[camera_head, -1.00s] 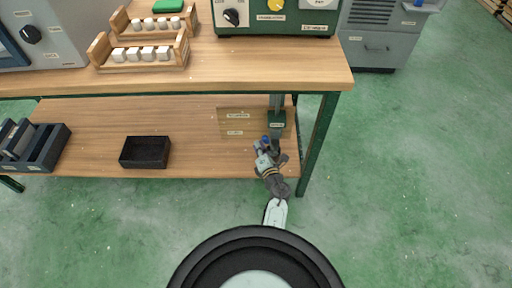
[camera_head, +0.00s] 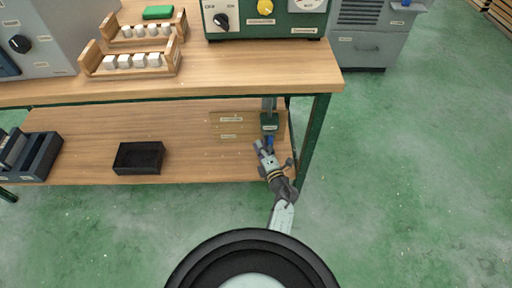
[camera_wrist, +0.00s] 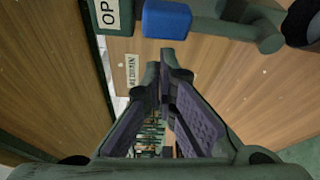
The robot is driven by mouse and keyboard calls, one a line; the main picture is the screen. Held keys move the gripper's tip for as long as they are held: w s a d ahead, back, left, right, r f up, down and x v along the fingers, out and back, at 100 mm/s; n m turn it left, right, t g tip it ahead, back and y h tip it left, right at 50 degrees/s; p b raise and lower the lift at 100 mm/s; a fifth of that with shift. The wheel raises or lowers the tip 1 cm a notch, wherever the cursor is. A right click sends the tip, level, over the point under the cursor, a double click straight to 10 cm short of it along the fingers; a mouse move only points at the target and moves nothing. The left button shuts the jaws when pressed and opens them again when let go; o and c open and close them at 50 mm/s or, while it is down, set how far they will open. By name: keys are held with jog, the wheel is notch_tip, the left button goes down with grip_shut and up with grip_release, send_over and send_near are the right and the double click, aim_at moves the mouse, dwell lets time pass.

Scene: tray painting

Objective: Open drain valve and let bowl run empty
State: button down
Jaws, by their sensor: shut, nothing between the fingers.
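The blue valve handle (camera_head: 270,142) sits at the lower end of the green drain pipe fitting (camera_head: 269,122), under the right end of the bench. In the wrist view the blue handle (camera_wrist: 167,19) is at the top, beside a label beginning "OP" (camera_wrist: 107,15) and roughly in line with a grey-green pipe. My gripper (camera_head: 262,147) is just left of the handle in the head view. In the wrist view my gripper (camera_wrist: 163,75) has its fingers together and empty, below the handle. I cannot tell whether they touch it. No bowl is recognisable, and no flow is visible.
The lower shelf (camera_head: 85,145) carries a black open box (camera_head: 139,157) and a dark divided bin (camera_head: 35,155). A green bench leg (camera_head: 315,135) stands close right of my gripper. The floor (camera_head: 420,180) to the right is clear.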

jog(key=shift+d+r+m, duration=0.25)
jog(key=shift+d+m, duration=0.4)
jog(key=shift+m, duration=0.15)
jog(key=shift+t, duration=0.3)
jog(key=s+b, duration=0.1)
jog(key=s, duration=0.8)
jog(key=shift+s+a, duration=0.2)
jog(key=shift+a, duration=0.2)
